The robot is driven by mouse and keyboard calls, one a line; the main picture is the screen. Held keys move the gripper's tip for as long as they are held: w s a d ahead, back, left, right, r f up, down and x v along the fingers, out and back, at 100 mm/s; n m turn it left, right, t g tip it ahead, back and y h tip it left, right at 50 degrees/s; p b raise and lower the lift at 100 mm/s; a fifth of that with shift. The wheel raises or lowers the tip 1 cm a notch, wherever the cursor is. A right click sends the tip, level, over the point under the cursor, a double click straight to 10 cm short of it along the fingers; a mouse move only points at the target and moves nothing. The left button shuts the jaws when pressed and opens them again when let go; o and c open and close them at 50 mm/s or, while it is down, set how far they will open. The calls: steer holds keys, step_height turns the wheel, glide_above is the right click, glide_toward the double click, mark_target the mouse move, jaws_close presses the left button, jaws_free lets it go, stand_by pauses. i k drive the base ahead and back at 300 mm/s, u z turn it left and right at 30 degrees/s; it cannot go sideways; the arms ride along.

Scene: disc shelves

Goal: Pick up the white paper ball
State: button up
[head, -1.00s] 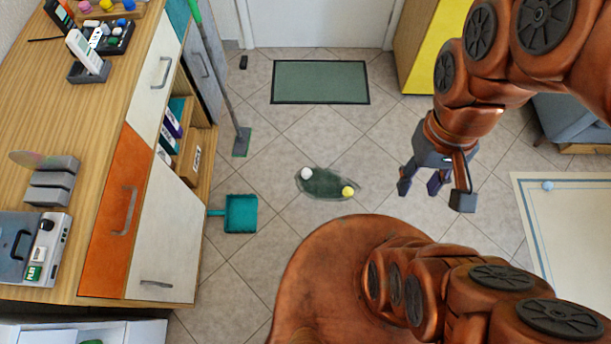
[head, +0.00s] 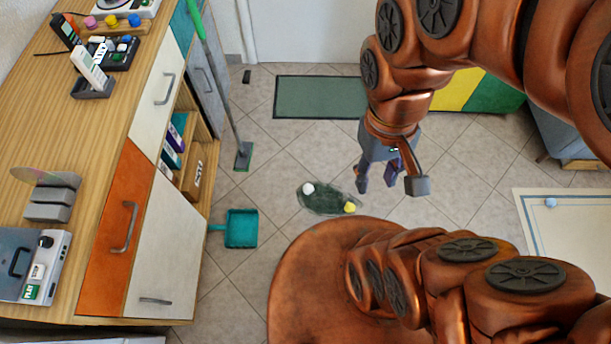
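A small white paper ball (head: 308,188) lies on the floor at the left end of a dark greenish patch (head: 325,201). A yellow ball (head: 349,207) lies at the patch's right end. My gripper (head: 388,188) hangs above the floor to the right of both balls, with its fingers pointing down. The fingers are spread apart and nothing shows between them. It is clear of the white ball, and its height above the floor is hard to judge.
A teal dustpan (head: 241,229) and a broom (head: 243,156) are beside the wooden cabinet (head: 150,225) at left. A green doormat (head: 320,97) lies near the door. A blue ball (head: 550,202) lies on the pale rug (head: 580,250) at right. Tiled floor around the patch is open.

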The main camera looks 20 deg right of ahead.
mark_target(308, 188)
steer(key=u, duration=0.55)
steer(key=k, duration=0.65)
steer(key=u, duration=0.8)
steer(key=i, duration=0.65)
steer(key=z, duration=0.55)
steer(key=i, duration=0.55)
steer(key=z, duration=0.55)
